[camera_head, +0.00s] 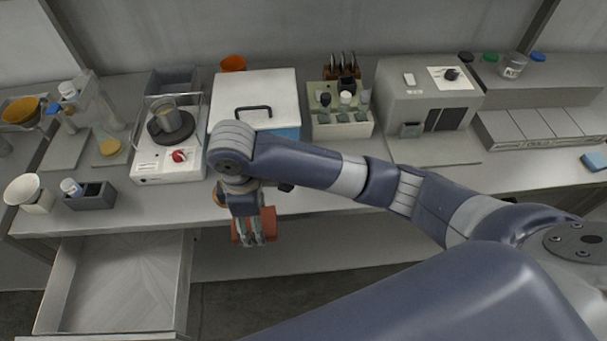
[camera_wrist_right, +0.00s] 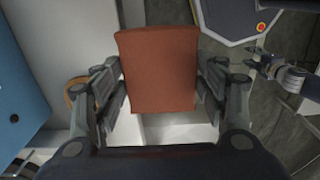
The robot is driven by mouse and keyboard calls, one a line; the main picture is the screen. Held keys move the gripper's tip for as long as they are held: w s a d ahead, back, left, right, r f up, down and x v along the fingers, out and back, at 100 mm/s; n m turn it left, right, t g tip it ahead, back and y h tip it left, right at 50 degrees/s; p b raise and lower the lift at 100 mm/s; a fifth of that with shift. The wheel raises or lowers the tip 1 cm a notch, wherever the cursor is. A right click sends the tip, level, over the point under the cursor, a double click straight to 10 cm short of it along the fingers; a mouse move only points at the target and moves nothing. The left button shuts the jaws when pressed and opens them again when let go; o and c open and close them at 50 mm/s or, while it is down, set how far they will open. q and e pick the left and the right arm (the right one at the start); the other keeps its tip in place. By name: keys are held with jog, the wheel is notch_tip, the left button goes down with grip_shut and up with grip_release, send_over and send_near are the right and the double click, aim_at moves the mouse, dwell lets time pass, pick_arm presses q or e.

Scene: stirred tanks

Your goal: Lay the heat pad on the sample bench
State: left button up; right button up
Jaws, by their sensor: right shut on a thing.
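My right gripper (camera_head: 256,238) is shut on the heat pad (camera_head: 270,222), a flat reddish-brown slab. It holds the pad in front of the bench's front edge, above the floor and right of the open drawer. In the right wrist view the pad (camera_wrist_right: 158,70) fills the space between the two fingers (camera_wrist_right: 160,100). The sample bench (camera_head: 335,202) is the long grey worktop behind the pad. A jointed dark part at the right edge of the wrist view looks like my left gripper (camera_wrist_right: 278,70); its jaws are unclear.
An open empty drawer (camera_head: 120,280) juts out below the worktop at left. A hot plate (camera_head: 150,165), a white-lidded blue box (camera_head: 250,88), a bottle rack (camera_head: 325,130) and a grey instrument (camera_head: 415,105) stand along the bench. A strip along its front edge is mostly free.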

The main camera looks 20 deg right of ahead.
jog(key=w+d, duration=0.2)
jog(key=w+d+p, duration=0.1)
jog(key=w+d, duration=0.1)
jog(key=shift+w+d+f+p, duration=0.2)
jog(key=shift+d+p, duration=0.1)
jog(key=shift+d, duration=0.1)
jog(key=w+d, duration=0.1)
jog(key=w+d+p, duration=0.1)
jog(key=d, duration=0.1)
jog(key=w+d, duration=0.2)
jog(key=shift+w+d+f, duration=0.1)
jog(key=shift+f, duration=0.3)
jog(key=shift+w+d, duration=0.1)
jog(key=shift+w, duration=0.05)
jog(key=f, duration=0.1)
jog(key=f+p, duration=0.1)
jog(key=d+f+p, duration=0.1)
jog(key=shift+w+f, duration=0.1)
jog(key=shift+w, duration=0.25)
jog(key=shift+f, duration=0.25)
pick_arm(q)
jog(key=r, duration=0.2)
jog(key=a+r, duration=0.1)
jog(key=r, duration=0.1)
jog(key=shift+r, duration=0.4)
jog(key=shift+a, duration=0.2)
pick_arm(e)
jog(key=shift+f, duration=0.15)
jog(key=o, duration=1)
jog(key=shift+c, duration=0.2)
